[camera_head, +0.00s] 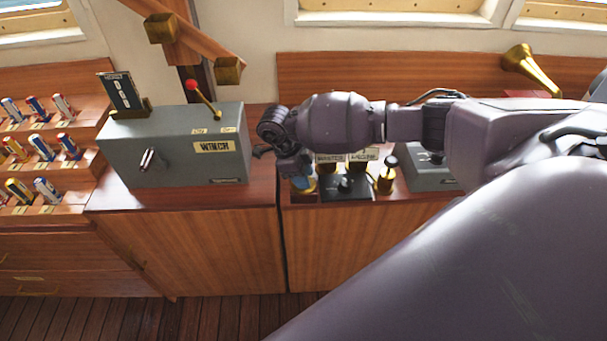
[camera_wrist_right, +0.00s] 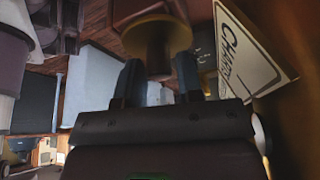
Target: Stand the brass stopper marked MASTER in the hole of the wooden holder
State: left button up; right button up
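My right gripper (camera_head: 302,182) is low over the near edge of the right-hand cabinet top. In the right wrist view its two dark fingers (camera_wrist_right: 158,72) stand apart, with a round brass piece (camera_wrist_right: 155,42) at their tips. I cannot tell whether they grip it, or whether it is the MASTER stopper. Beside it is a white label (camera_wrist_right: 247,52) beginning CHAR. In the head view a brass stopper with a dark top (camera_head: 386,176) stands to the right of my gripper. A small label (camera_head: 331,157) behind it seems to read MASTER. The wooden holder cannot be made out for certain. My left gripper is out of view.
A grey WINCH box (camera_head: 185,150) with a red-knobbed lever stands to the left. A dark box (camera_head: 347,186) and a grey box (camera_head: 432,174) are on the right-hand cabinet. Shelves at the far left hold several coloured cylinders. A brass horn (camera_head: 530,66) is at the back right.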

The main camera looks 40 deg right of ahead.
jog(key=o, duration=0.3)
notch_tip(320, 180, up, 20)
dwell(0.7)
dwell(0.4)
